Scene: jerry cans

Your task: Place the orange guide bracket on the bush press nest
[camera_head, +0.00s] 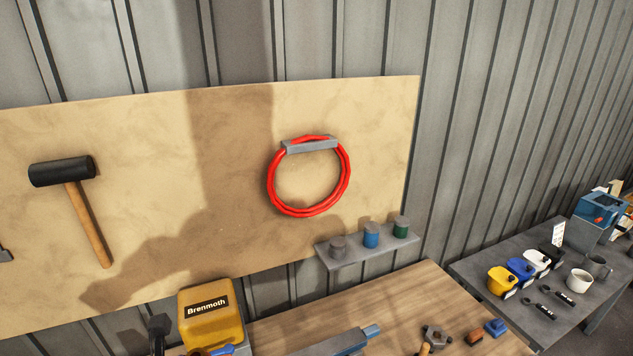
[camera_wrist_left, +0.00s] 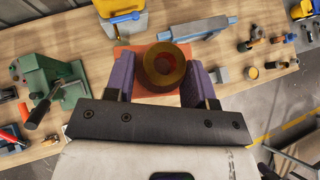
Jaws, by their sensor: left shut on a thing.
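In the left wrist view, my left gripper (camera_wrist_left: 158,85) has its two purple fingers on either side of a round orange-brown part with a central hole, which I take to be the orange guide bracket (camera_wrist_left: 165,67). An orange-red flat part (camera_wrist_left: 126,54) shows around and below the round part; I cannot tell if it is the same piece. The gripper is shut on the bracket, above the wooden bench. A green machine with a black handle (camera_wrist_left: 40,75) stands at the left; I cannot tell if it holds the press nest. Neither gripper shows in the head view.
A yellow Brenmoth machine (camera_head: 207,312) stands at the bench's back, also in the left wrist view (camera_wrist_left: 122,24). A grey tool with a blue end (camera_wrist_left: 207,28) lies nearby. Small parts (camera_wrist_left: 262,40) clutter the right. Wooden bench (camera_head: 425,292) has bare patches.

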